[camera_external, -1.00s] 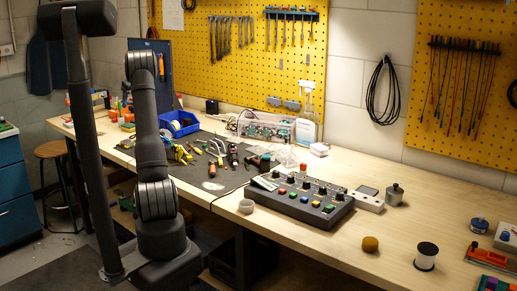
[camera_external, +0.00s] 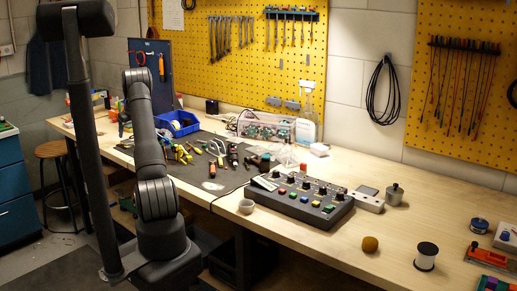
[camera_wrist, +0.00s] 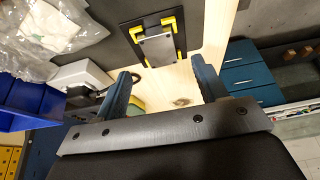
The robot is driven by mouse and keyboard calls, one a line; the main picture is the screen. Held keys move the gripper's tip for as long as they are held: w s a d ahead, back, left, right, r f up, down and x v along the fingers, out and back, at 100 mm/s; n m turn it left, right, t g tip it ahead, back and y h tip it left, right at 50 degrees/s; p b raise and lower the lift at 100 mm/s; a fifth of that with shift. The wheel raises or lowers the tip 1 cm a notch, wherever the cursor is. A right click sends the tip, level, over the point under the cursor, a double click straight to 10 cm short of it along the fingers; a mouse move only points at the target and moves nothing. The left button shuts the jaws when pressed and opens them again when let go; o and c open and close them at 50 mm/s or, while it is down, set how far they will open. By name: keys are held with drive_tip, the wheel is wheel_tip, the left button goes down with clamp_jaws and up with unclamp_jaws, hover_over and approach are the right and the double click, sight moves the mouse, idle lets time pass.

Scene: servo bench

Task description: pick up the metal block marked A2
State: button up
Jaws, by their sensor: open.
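In the external view my gripper is mostly hidden behind my arm, and I cannot make out the block there.
In the wrist view, a blue bin (camera_wrist: 30,105) and a clear plastic bag (camera_wrist: 45,35) lie to the left. Blue drawers (camera_wrist: 245,75) stand right, past the bench edge. In the external view, tools lie on a dark mat (camera_external: 205,170) right of my arm.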

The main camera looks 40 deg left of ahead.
sight(127, 141)
drive_tip(key=x, duration=0.5)
drive_tip(key=shift+d+f, duration=0.1)
drive_tip(key=shift+d, duration=0.05)
drive_tip(key=c, duration=1.1)
drive_tip(key=shift+c, duration=0.2)
